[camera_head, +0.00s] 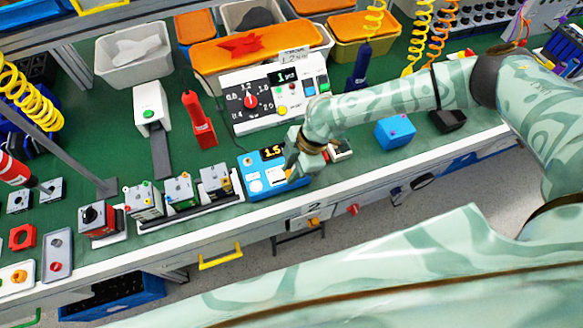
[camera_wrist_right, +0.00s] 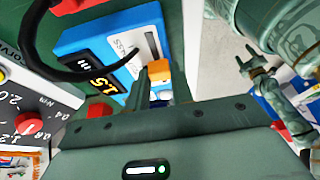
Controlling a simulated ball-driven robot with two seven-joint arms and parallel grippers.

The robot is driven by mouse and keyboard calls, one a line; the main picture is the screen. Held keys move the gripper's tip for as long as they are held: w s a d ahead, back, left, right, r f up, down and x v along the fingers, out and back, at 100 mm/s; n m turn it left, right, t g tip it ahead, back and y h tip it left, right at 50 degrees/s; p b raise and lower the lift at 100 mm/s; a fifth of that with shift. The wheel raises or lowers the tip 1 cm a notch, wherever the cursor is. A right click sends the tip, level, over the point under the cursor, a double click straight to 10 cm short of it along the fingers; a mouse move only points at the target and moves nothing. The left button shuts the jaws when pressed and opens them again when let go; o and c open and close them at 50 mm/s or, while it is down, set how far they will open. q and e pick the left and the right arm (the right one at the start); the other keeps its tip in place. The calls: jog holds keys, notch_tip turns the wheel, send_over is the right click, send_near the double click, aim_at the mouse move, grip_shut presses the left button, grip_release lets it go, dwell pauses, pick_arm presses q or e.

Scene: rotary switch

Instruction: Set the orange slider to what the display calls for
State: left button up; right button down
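A blue box (camera_head: 250,180) stands at the table's front edge, with a dark display (camera_head: 272,153) reading 1.5. The display also shows in the right wrist view (camera_wrist_right: 99,85), next to a white panel with a slot. The orange slider (camera_wrist_right: 159,70) sits at the near end of that slot. My right gripper (camera_wrist_right: 160,86) has its fingers close on both sides of the orange slider, apparently shut on it. In the head view my right gripper (camera_head: 292,165) covers the box's right part, hiding the slider. My left gripper (camera_wrist_right: 259,64) appears open and empty, away from the box.
A white dial panel (camera_head: 262,104) with a red knob stands behind the box. A rack of small modules (camera_head: 180,192) is close on the left. A bright blue block (camera_head: 396,132) lies to the right. A black cable (camera_wrist_right: 50,65) curves over the box in the wrist view.

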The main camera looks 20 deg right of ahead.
aim_at(271, 184)
jog(key=a+p, duration=0.1)
jog(key=a, duration=0.2)
jog(key=shift+r, duration=0.1)
jog(key=shift+a, duration=0.4)
jog(key=c, duration=1.2)
grip_release()
jog(key=shift+a, duration=0.1)
jog(key=shift+d+r, duration=0.25)
jog(key=shift+r, duration=0.05)
jog(key=p+v, duration=0.3)
jog(key=v, duration=1.2)
jog(key=shift+r+p, duration=0.2)
jog(key=shift+p, duration=0.2)
